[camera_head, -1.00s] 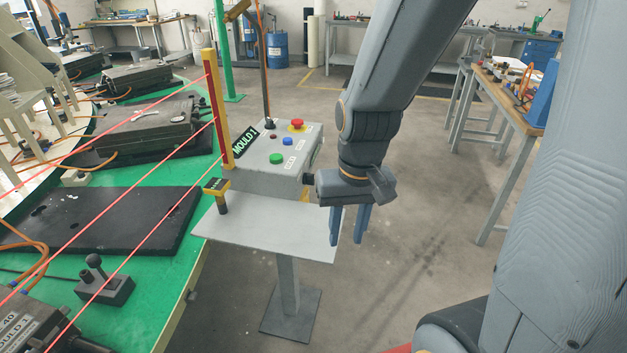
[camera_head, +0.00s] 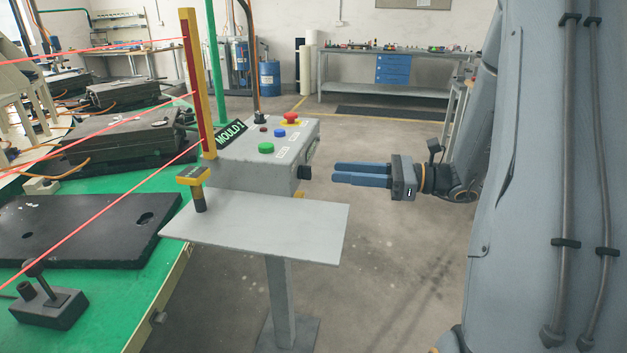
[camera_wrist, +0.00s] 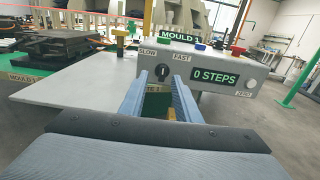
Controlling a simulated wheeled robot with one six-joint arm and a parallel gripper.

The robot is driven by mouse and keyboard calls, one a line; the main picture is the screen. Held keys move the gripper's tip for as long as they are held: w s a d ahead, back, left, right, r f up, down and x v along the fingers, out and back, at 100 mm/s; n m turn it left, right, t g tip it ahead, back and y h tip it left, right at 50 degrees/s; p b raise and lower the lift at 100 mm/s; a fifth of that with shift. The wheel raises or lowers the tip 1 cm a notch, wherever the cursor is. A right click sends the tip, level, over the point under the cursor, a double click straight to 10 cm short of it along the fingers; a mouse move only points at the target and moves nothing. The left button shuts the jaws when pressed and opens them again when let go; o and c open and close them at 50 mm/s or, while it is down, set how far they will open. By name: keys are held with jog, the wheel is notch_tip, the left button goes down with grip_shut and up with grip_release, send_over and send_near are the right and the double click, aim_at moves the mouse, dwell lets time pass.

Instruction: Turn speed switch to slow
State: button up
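The speed switch is a black knob (camera_wrist: 162,73) with a pale mark, on the side panel of the grey control box (camera_head: 232,173). The words SLOW and FAST stand above it, left and right. The mark looks about upright; I cannot tell its exact setting. In the head view the knob (camera_head: 304,172) sticks out from the box's right side. My gripper (camera_head: 335,172) is level and points left at the knob, a short gap away. In the wrist view its blue fingers (camera_wrist: 157,86) are apart and empty, with the knob just beyond and between the tips.
A display (camera_wrist: 215,77) reading 0 STEPS and a ZERO button (camera_wrist: 249,84) sit right of the knob. A grey shelf (camera_head: 270,225) lies below the box. Red beams cross the green table (camera_head: 115,290) at left. Floor is open under my gripper.

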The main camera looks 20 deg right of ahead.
aim_at(311, 167)
jog(key=x, duration=0.7)
jog(key=shift+w+a+r+p, duration=0.1)
jog(key=shift+w+p, duration=0.25)
jog(key=shift+w, duration=0.1)
jog(key=c, duration=0.7)
jog(key=shift+c, duration=0.2)
